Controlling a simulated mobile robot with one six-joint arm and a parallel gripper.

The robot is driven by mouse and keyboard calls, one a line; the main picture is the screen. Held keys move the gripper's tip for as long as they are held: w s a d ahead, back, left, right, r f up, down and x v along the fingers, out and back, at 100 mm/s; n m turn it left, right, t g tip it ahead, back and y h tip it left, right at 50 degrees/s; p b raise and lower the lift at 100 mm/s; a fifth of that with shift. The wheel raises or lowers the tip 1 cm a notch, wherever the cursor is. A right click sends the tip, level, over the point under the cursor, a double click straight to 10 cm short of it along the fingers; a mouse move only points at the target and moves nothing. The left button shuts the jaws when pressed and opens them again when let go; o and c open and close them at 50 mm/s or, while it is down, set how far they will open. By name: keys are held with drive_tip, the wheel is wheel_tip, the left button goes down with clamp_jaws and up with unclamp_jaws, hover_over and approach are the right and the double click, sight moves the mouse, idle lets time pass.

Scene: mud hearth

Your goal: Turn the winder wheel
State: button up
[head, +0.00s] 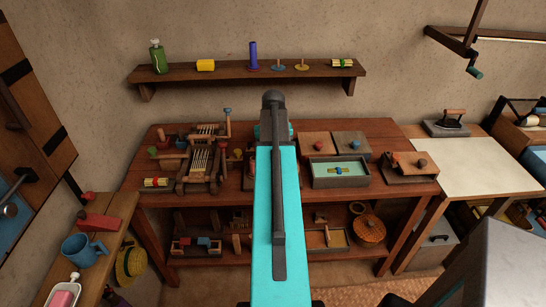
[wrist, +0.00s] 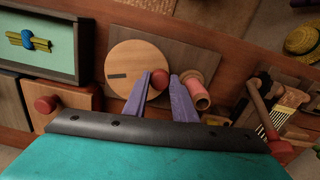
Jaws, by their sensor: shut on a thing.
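The winder wheel (wrist: 130,62) is a pale round wooden disc with a dark slot mark, lying on a brown board (wrist: 180,55) in the wrist view. A red knob (wrist: 158,78) stands near its edge. My gripper (wrist: 159,84) has its two purple fingers on either side of the knob and is shut on it. A spool of pink thread (wrist: 198,95) stands beside the right finger. In the head view my arm covers most of the winder and my fingertips are hidden.
A teal-lined box (head: 340,181) stands right of my arm, below wooden boxes with knobs. A small loom (head: 202,158) stands left on the workbench (head: 160,133). A white-topped table (head: 460,160) is at right.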

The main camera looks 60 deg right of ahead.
drive_tip(key=shift+s+a+n, duration=0.2)
drive_tip(key=shift+s+n, duration=0.1)
drive_tip(key=shift+n, duration=0.6)
drive_tip(key=o, duration=1)
drive_tip(key=shift+o, duration=0.2)
drive_tip(key=shift+r, duration=0.1)
wheel_tip(320, 180, up, 14)
drive_tip(key=p, duration=0.9)
drive_tip(key=shift+f, duration=0.2)
